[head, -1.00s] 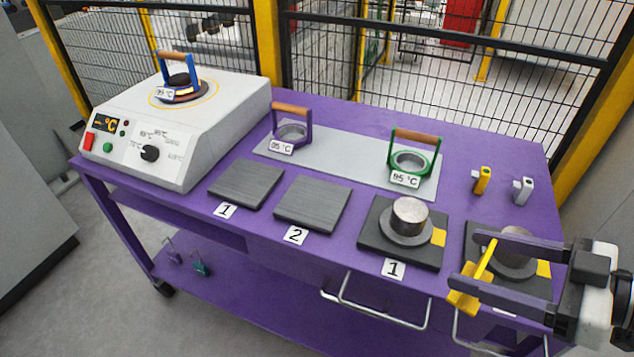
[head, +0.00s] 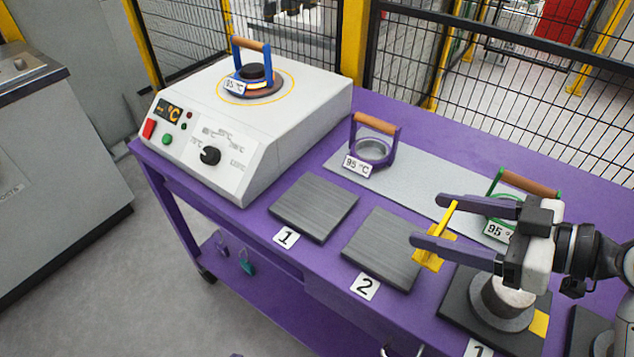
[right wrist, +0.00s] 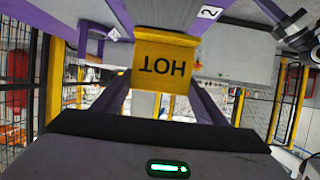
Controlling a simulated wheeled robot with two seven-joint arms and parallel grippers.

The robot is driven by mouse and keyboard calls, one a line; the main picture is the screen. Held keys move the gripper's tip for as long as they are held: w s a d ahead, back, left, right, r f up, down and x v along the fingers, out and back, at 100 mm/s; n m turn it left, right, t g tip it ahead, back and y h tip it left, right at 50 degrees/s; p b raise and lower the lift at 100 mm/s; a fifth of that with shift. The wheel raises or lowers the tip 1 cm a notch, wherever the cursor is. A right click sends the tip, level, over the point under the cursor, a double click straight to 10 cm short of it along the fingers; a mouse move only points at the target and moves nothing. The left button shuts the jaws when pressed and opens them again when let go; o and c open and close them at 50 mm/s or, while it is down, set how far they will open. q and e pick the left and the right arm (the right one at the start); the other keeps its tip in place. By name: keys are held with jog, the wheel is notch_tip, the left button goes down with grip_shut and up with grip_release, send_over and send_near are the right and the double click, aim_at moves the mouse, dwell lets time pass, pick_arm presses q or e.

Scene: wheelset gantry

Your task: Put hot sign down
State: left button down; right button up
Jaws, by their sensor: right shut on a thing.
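The yellow hot sign (head: 434,252) is between the fingers of my right gripper (head: 430,222), which is shut on it. In the right wrist view the sign (right wrist: 163,68) shows the word HOT upside down between the two fingers. In the head view the sign is held above the purple cart, near the dark plate labelled 2 (head: 381,248). Whether it touches anything below cannot be told. My left gripper is not in view.
A white heater (head: 240,130) with a blue-handled ring (head: 252,75) stands at the left. The plate labelled 1 (head: 313,207) is bare. A purple-handled ring (head: 373,150) and a green-handled ring (head: 497,228) stand on the grey strip (head: 430,185). A metal cylinder (head: 508,298) sits below my right gripper.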

jog(key=w+a+r+m+t+h+p, duration=0.1)
jog(key=w+a+m+t+h, duration=0.2)
jog(key=w+a, duration=1.1)
jog(key=m, duration=0.1)
send_over(314, 201)
notch_tip(314, 201, down, 3)
notch_tip(314, 201, down, 4)
jog(key=shift+f, duration=0.15)
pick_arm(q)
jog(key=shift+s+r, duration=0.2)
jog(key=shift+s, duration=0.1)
pick_arm(e)
jog(key=shift+f, duration=0.25)
jog(key=shift+f, duration=0.15)
jog(key=o, duration=1.1)
jog(key=shift+c, duration=0.2)
